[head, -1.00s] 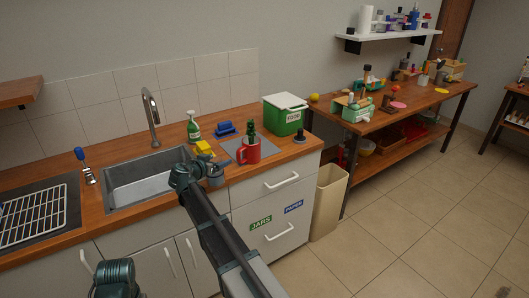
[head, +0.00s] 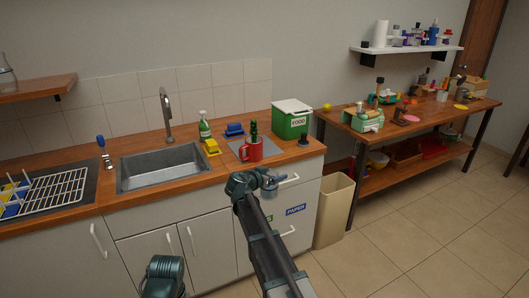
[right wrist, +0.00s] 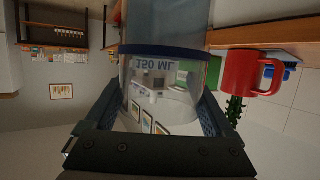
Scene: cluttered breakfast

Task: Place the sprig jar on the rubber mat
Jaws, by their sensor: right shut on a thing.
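My right gripper (head: 264,184) is shut on a clear glass jar (head: 269,183), held in front of the counter's drawers, below the worktop edge. In the right wrist view the jar (right wrist: 165,75) fills the space between the fingers (right wrist: 168,108); it has a blue band and an upside-down "150 ML" mark. I see no sprig in it. A grey mat (head: 236,147) lies on the counter right of the sink. A red mug (head: 251,150) stands on it, with a green sprig-like thing (head: 253,129) rising at the mug.
The mat's front-left part looks bare.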

